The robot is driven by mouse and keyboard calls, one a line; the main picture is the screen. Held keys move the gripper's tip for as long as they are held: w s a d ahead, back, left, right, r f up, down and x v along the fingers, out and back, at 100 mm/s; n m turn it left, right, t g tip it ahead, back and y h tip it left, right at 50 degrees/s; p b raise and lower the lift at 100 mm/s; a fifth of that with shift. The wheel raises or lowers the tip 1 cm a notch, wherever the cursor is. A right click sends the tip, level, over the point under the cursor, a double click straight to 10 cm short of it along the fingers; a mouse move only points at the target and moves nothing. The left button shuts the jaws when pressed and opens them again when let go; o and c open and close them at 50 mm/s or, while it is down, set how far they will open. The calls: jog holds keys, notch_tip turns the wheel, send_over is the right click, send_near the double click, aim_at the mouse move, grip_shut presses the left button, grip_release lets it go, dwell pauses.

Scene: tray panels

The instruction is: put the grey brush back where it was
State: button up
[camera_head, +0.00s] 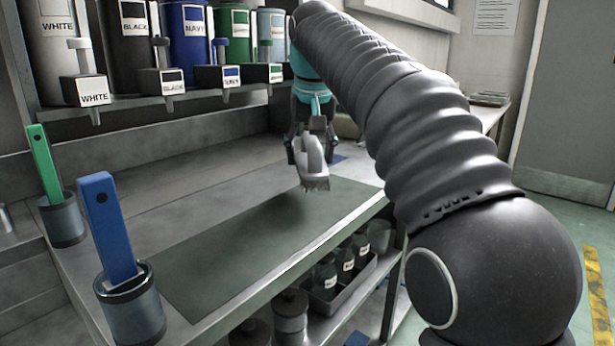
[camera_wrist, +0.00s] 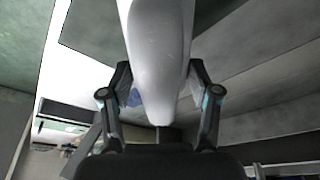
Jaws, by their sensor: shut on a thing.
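The grey brush (camera_head: 314,172) is in my gripper (camera_head: 311,146), above the far part of the bench, with its bristles pointing down toward the dark mat. In the wrist view, the brush's pale, smooth body (camera_wrist: 158,45) runs between the two fingers of my gripper (camera_wrist: 158,92). The fingers are closed about it. The brush's far side is hidden.
The dark mat (camera_head: 240,245) is bare. A blue-handled tool (camera_head: 107,225) and a green-handled tool (camera_head: 44,165) stand in cups at the left. Labelled paint containers (camera_head: 188,35) with dispensers line the back shelf. A tray of jars (camera_head: 338,285) sits below the bench.

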aim_at(309, 138)
jog(key=shift+a+f, duration=0.15)
jog(key=shift+a, duration=0.1)
jog(key=shift+f+b, duration=0.65)
jog(key=shift+f, duration=1.3)
jog(key=shift+s+f, duration=0.1)
jog(key=shift+f, duration=0.05)
jog(key=o, duration=1)
jog(key=p+v, duration=0.2)
jog(key=v, duration=0.9)
jog(key=shift+r, duration=0.35)
jog(key=shift+s+r, duration=0.1)
jog(key=shift+r, duration=0.2)
